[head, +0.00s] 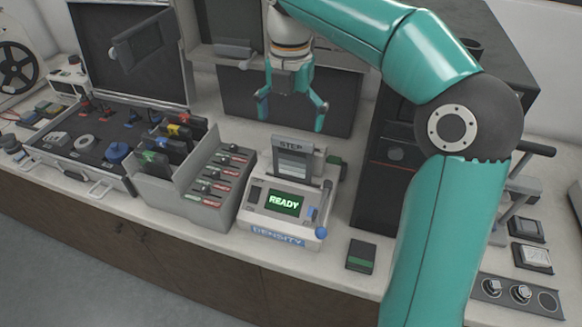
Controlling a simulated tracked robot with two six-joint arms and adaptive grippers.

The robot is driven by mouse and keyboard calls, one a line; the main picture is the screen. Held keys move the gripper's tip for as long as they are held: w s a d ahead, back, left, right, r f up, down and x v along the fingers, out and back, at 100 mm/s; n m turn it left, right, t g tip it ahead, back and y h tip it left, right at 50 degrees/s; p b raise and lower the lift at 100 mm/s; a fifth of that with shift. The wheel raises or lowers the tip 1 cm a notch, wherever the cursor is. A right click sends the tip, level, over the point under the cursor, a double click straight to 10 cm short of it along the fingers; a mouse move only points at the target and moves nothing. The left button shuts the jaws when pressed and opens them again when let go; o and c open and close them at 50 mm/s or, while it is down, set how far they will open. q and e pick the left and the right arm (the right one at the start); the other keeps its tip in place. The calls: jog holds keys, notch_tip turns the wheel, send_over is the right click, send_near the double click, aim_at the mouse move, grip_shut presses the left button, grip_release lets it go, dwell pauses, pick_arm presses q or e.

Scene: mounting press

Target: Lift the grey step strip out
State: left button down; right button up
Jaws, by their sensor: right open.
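The strip has bands from light to dark grey. The device has a green screen reading READY and a front label reading DENSITY. My right gripper (293,112) is open and empty, pointing down above and slightly behind the strip, apart from it. The strip's lower end is hidden by the device. My left gripper is not in view.
Left of the device stands a grey rack (193,200) with several red-tagged items. An open case (95,140) with knobs is further left. A dark box (361,255) lies right of the device near the counter's front edge. A black cabinet (385,150) stands close on the right.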

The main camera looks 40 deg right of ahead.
aim_at(292, 140)
jog(key=shift+d+f, duration=0.2)
jog(key=shift+f, duration=2.9)
jog(key=c, duration=0.9)
jog(key=shift+o, duration=0.2)
jog(key=shift+r, duration=0.1)
notch_tip(292, 140, up, 20)
jog(key=p, duration=0.5)
jog(key=shift+p, duration=0.35)
